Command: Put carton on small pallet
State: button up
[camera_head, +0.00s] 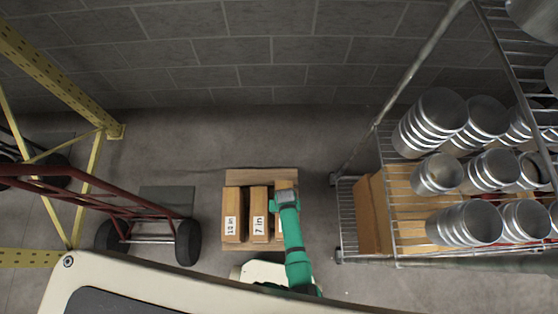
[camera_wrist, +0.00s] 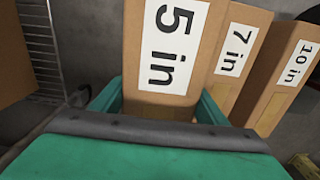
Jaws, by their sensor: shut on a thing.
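The small pallet (camera_head: 262,175) lies on the floor below the wall. The 10 in carton (camera_head: 233,203) and the 7 in carton (camera_head: 259,200) lie side by side on it. My gripper (camera_head: 284,200) is over the pallet's right part, shut on the 5 in carton (camera_head: 284,184), which is mostly hidden under it in the head view. In the wrist view the two green fingers hold the sides of the 5 in carton (camera_wrist: 165,45), with the 7 in carton (camera_wrist: 240,50) and the 10 in carton (camera_wrist: 286,75) to its right. I cannot tell whether the held carton touches the pallet.
A wire shelf (camera_head: 345,215) with cartons (camera_head: 375,215) and metal duct pieces (camera_head: 430,122) stands right of the pallet. A red hand truck (camera_head: 110,200) and a yellow rack (camera_head: 60,70) stand at left. Floor is clear between pallet and wall.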

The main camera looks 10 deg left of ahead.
jog(key=shift+f, duration=4.6)
jog(key=shift+a+f, duration=0.1)
jog(key=o, duration=2.1)
